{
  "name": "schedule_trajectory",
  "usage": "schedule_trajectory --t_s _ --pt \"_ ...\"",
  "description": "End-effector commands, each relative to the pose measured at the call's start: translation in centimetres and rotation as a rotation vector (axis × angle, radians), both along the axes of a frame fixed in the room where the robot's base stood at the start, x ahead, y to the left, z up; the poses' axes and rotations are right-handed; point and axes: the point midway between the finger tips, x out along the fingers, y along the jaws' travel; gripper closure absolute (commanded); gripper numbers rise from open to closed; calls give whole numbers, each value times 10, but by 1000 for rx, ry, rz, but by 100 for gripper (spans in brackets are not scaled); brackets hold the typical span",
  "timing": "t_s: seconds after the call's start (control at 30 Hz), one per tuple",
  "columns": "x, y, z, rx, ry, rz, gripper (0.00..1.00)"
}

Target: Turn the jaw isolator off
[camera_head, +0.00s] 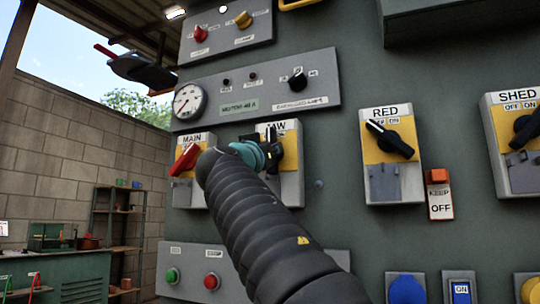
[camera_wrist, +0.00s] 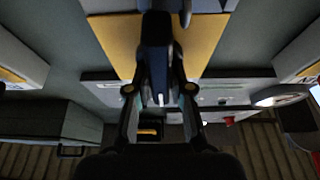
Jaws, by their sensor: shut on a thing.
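The jaw isolator (camera_head: 291,185) is a yellow and grey switch box on the panel, its label partly hidden by my arm. Its dark handle (camera_head: 271,137) shows just beyond my gripper (camera_head: 268,155). In the wrist view, my gripper (camera_wrist: 158,88) has its two fingers on either side of the dark handle (camera_wrist: 156,45), shut on it, in front of the yellow plate (camera_wrist: 108,38). The handle looks roughly upright in the head view. Its OFF and ON marks are hidden.
The MAIN isolator (camera_head: 193,140) with a red handle is close on the left. The RED isolator (camera_head: 390,150) and SHED isolator (camera_head: 515,140) are to the right. A KEEP OFF tag (camera_head: 440,197) hangs beside RED. A gauge (camera_head: 188,101) is above.

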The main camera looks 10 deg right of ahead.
Motion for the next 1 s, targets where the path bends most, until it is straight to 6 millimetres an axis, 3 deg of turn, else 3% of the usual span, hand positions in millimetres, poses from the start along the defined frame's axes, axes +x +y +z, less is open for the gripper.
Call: schedule_trajectory --t_s 0.6,1.0 --pt "0 0 3 -446 327 -1 100" --pt "1 0 1 -604 442 -1 100"
